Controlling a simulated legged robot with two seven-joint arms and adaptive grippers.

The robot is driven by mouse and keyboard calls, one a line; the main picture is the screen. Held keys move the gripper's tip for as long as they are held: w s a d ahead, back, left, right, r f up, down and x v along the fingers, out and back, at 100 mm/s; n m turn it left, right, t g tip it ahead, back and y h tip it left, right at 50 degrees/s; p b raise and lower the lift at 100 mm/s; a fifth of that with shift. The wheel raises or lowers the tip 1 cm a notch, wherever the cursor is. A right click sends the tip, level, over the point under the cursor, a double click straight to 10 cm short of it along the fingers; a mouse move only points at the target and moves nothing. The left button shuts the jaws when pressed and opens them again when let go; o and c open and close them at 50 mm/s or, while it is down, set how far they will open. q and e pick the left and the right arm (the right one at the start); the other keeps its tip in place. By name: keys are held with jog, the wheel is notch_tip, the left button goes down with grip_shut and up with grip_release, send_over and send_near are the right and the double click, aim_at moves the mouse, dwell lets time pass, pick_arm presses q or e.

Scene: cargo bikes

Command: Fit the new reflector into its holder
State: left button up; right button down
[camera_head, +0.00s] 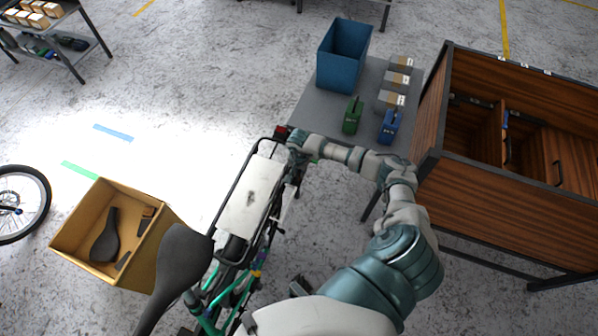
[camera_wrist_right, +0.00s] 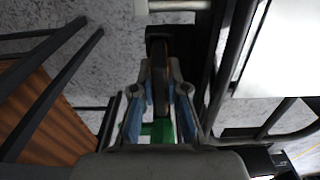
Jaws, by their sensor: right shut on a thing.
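The cargo bike (camera_head: 262,258) stands in the middle of the head view, with its white rear rack (camera_head: 248,205) pointing away from me. A small red reflector (camera_head: 281,132) shows at the rack's far end, beside my right gripper (camera_head: 290,141). In the right wrist view my right gripper (camera_wrist_right: 160,90) has its fingers around a thin, dark, edge-on piece, which seems to be the reflector. A dark block, perhaps the holder (camera_wrist_right: 171,32), is at its far end; whether the piece is seated in it I cannot tell. My left gripper is not in view.
A wooden cargo box (camera_head: 520,190) stands right. A cardboard box (camera_head: 83,217) with a saddle is left. Black rack tubes (camera_wrist_right: 222,75) run close beside the right gripper.

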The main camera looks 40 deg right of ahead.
jog(key=shift+f, duration=0.25)
jog(key=c, duration=1.1)
grip_release()
jog(key=shift+r, duration=0.1)
jog(key=shift+r, duration=0.1)
notch_tip(320, 180, up, 12)
jog(key=shift+a+f, duration=0.1)
jog(key=shift+f, duration=0.1)
jog(key=shift+a, duration=0.1)
